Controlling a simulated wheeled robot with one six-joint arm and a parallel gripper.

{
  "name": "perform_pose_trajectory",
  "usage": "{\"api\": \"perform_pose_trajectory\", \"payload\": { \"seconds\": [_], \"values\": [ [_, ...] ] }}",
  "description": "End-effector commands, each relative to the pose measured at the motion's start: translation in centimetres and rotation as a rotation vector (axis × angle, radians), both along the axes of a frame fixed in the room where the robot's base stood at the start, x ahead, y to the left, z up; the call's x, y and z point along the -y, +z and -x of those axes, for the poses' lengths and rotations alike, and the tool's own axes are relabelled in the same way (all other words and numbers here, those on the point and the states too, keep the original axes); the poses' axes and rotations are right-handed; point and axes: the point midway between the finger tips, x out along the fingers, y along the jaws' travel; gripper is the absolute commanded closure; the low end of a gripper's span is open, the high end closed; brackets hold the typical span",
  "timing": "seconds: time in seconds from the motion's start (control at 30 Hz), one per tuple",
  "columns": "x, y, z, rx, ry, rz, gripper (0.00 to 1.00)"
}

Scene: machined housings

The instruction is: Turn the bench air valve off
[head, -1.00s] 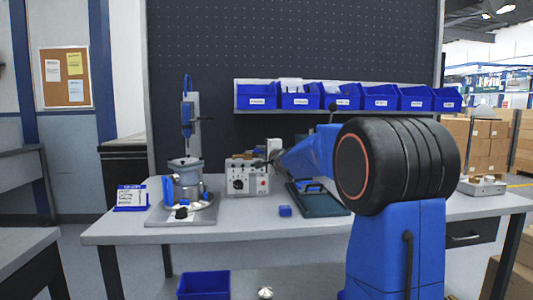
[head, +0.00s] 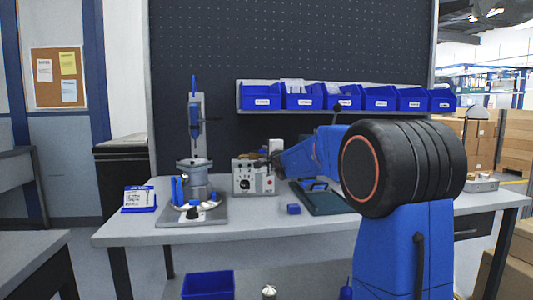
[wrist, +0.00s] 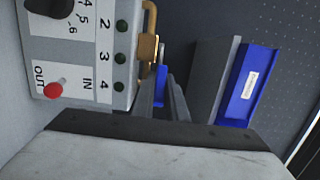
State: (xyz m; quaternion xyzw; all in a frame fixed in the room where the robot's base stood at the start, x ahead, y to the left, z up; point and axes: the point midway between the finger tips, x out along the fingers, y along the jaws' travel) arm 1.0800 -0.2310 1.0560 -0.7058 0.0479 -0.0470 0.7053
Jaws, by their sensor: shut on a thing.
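The bench air valve shows in the wrist view as a brass pipe (wrist: 149,45) beside the control box, with a blue handle (wrist: 160,80) at its side. My gripper (wrist: 163,92) has its two dark fingers closed around the blue handle. The fingers hide much of the handle, and its exact angle is hard to tell. In the head view my gripper is small beside the right side of the control box (head: 243,182), and the valve is hidden there by my arm.
The control box has a dial, green lamps and a red button (wrist: 53,90). A drill-press-like fixture (head: 195,180) stands to its left. Blue bins (head: 345,97) line the back panel.

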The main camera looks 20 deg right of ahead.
Motion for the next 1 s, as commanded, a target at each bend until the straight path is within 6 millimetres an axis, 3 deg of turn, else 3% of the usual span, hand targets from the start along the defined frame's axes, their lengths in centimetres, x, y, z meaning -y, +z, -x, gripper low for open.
{"api": "perform_pose_trajectory", "payload": {
  "seconds": [0.13,0.17,0.23,0.67,1.0],
  "values": [
    [0.1,-0.2,0.0,-0.003,-0.002,-0.001,1.00],
    [0.1,-0.2,0.0,-0.003,-0.002,-0.001,0.83],
    [0.1,-0.2,0.0,-0.003,-0.002,-0.001,0.69],
    [-0.1,0.0,0.8,0.000,-0.001,0.000,0.69],
    [-0.8,0.0,6.1,-0.001,-0.001,-0.001,0.69]
  ]
}}
